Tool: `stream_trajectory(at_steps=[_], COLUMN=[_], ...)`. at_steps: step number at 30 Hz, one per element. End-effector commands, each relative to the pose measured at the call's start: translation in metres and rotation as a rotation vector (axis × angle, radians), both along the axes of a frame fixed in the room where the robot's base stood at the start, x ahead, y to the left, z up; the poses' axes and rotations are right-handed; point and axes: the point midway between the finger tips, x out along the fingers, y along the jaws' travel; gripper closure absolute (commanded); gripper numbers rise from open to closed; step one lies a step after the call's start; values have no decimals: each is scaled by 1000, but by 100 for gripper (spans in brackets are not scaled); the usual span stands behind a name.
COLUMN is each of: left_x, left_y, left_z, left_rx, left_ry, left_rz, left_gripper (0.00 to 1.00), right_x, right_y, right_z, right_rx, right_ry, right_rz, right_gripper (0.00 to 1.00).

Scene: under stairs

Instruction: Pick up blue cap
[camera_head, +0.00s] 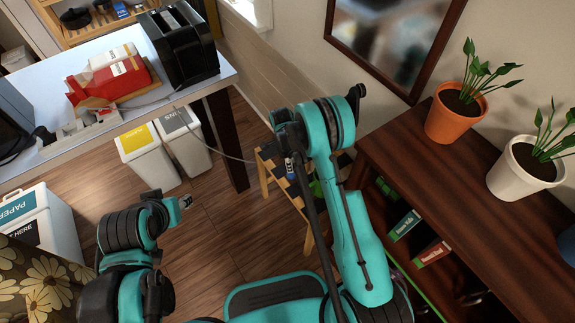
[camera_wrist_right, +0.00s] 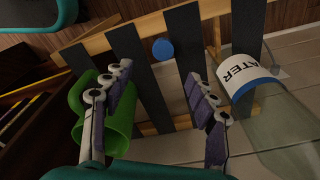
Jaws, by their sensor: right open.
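My right gripper (camera_wrist_right: 159,72) is open and empty. Its two fingers stand either side of the line to the cap, which shows just past the fingertips, with no visible contact. In the head view the right arm reaches over the bench (camera_head: 264,180), and I cannot make out the cap there. My left gripper (camera_head: 186,202) hangs over the floor at left, far from the bench; its jaw state is unclear.
A green mug-like vessel (camera_wrist_right: 122,137) is beside the left finger. A clear container labelled WATER (camera_wrist_right: 245,75) is close to the right finger. A wooden shelf with potted plants (camera_head: 460,110) stands at right. Bins (camera_head: 147,162) and a white table (camera_head: 140,105) are at left.

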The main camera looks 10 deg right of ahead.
Motion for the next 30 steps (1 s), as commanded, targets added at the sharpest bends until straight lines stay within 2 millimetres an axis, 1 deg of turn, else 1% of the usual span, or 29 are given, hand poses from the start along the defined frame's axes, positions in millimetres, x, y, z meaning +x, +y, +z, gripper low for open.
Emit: stream_trajectory(at_steps=[1, 3, 10, 14, 17, 20, 22, 25, 30], left_x=[0, 0, 0, 0, 0, 0, 0, 0, 0], left_y=[0, 0, 0, 0, 0, 0, 0, 0, 0], left_z=[1, 1, -8, -13, -21, -32, -36, -39, -37], left_rx=[0, 0, 0, 0, 0, 0, 0, 0, 0], left_ry=[0, 0, 0, 0, 0, 0, 0, 0, 0], left_rz=[0, 0, 0, 0, 0, 0, 0, 0, 0], left_gripper=[60, 60, 60, 60, 60, 60, 60, 60, 60], right_x=[-1, -2, -4, -4, -3, -3, -3, -3, -3], right_y=[0, 0, -2, -4, -6, -9, -10, -11, -11], right_z=[-11, -22, -50, -61, -72, -89, -100, -106, -105], right_rx=[-3, -6, -9, -8, -8, -8, -8, -8, -8], right_ry=[7, 13, 19, 18, 18, 17, 17, 17, 17], right_rz=[-28, -59, -82, -80, -80, -80, -80, -79, -79], right_gripper=[42, 42, 42, 42, 42, 42, 42, 42, 42])
